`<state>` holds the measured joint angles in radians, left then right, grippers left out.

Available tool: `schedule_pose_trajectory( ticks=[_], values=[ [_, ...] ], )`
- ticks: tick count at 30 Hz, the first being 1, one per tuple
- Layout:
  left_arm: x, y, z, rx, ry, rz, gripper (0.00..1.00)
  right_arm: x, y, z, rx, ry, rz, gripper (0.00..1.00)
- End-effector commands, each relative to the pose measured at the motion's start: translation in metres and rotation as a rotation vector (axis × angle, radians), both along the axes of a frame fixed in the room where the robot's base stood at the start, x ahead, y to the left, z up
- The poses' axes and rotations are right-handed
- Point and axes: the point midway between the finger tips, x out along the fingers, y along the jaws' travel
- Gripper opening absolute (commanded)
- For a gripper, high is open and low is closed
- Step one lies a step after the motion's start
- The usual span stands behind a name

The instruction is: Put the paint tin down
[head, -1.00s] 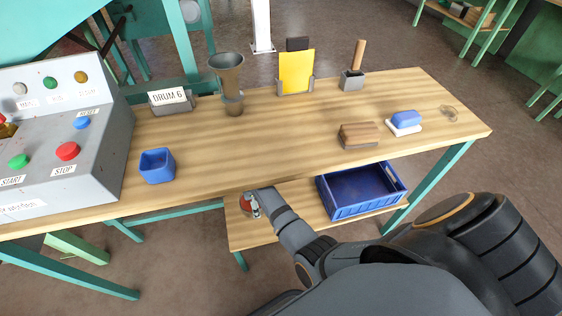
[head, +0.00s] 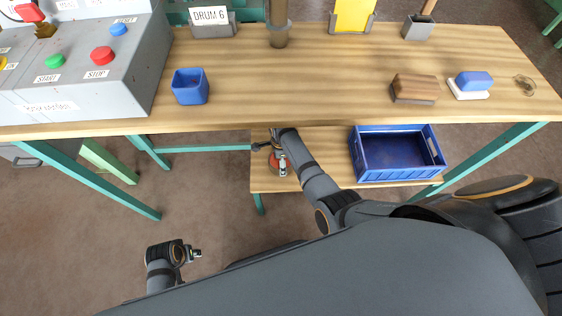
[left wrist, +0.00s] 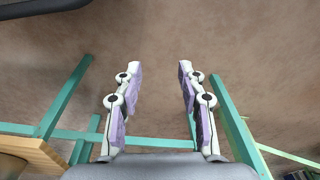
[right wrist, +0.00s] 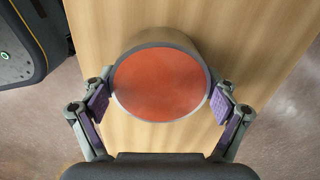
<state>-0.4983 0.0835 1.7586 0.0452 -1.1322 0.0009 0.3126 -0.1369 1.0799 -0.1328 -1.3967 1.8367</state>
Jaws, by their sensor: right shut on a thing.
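The paint tin (right wrist: 160,85) is a short round tin with a grey wall and an orange-red top, between the fingers of my right gripper (right wrist: 163,103). Both pads touch its sides, so the gripper is shut on it. In the head view the tin (head: 273,166) shows partly behind my right gripper (head: 280,160), over the lower wooden shelf (head: 325,148). I cannot tell whether the tin rests on the shelf or hangs just above it. My left gripper (left wrist: 158,100) is open and empty above the floor; in the head view it is at the lower left.
A blue crate (head: 362,178) stands on the shelf right of my right arm. The workbench top (head: 300,85) overhangs the shelf.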

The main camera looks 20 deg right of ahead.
Motion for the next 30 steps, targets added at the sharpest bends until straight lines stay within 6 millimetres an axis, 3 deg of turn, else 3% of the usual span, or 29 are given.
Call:
schedule_pose_trajectory(
  ticks=[11, 12, 14, 27, 30],
  values=[
    [0.0, -0.001, 0.003, -0.001, 0.001, 0.0, 0.4, 0.001, 0.0, -0.001, 0.0, -0.003, 0.0, 0.24],
    [0.001, -0.001, 0.004, -0.002, -0.001, 0.0, 0.4, 0.0, 0.0, -0.002, 0.0, 0.0, 0.0, 0.9],
    [0.001, -0.001, 0.004, -0.002, -0.001, 0.0, 0.4, 0.0, 0.0, -0.002, 0.0, 0.0, 0.0, 0.98],
    [0.001, -0.001, 0.005, -0.001, -0.004, 0.0, 0.4, 0.0, 0.0, 0.003, 0.001, -0.001, 0.0, 1.0],
    [-0.006, 0.005, -0.013, 0.008, 0.005, 0.002, 0.4, 0.0, 0.0, 0.014, 0.001, -0.001, -0.001, 1.0]
  ],
)
